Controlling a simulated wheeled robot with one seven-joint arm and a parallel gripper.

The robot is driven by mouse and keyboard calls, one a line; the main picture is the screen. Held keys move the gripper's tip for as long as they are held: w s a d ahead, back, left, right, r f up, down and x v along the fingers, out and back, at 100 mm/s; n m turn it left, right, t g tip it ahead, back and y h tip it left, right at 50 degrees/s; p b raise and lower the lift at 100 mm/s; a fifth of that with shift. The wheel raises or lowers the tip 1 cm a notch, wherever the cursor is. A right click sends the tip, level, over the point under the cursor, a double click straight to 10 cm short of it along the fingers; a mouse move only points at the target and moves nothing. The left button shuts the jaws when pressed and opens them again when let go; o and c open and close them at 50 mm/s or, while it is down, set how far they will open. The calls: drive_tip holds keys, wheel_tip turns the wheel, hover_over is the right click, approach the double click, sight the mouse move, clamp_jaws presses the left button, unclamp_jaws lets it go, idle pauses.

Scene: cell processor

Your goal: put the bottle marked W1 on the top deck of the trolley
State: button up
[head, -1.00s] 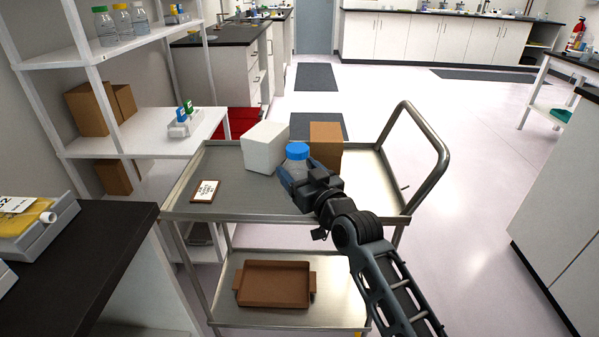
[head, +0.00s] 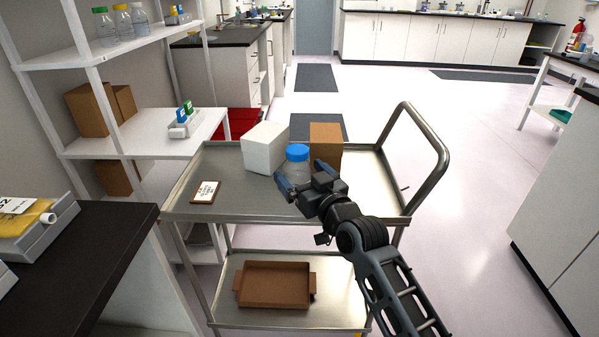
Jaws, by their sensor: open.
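A clear bottle with a blue cap (head: 297,154) stands upright on the top deck of the trolley (head: 240,207). No W1 mark can be read on it from here. My gripper (head: 298,181) is open just in front of the bottle, with its fingers low near the deck. The gripper partly hides the bottle's lower body, so I cannot tell whether a finger still touches it.
On the top deck, a white box (head: 264,148) and a brown box (head: 325,145) stand behind the bottle, and a small sign (head: 205,191) lies left. A brown tray (head: 274,285) is on the lower deck. Capped bottles (head: 122,24) stand on the shelf.

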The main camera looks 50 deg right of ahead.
drive_tip(key=s+a+n+y, duration=0.1)
drive_tip(key=s+a+y, duration=0.1)
drive_tip(key=s+a, duration=0.5)
drive_tip(key=s+a+f+n+g+y, duration=0.1)
drive_tip(key=s+a, duration=0.7)
drive_tip(key=s, duration=0.9)
drive_tip(key=s+a+n+y, duration=0.2)
drive_tip(key=s+a, duration=0.6)
drive_tip(key=s, duration=0.4)
drive_tip(key=shift+s+a+f+g+y, duration=0.2)
drive_tip(key=shift+g+y, duration=0.2)
drive_tip(key=shift+y, duration=0.5)
wheel_tip(320, 180, up, 4)
drive_tip(key=p, duration=0.4)
drive_tip(key=shift+r, duration=0.25)
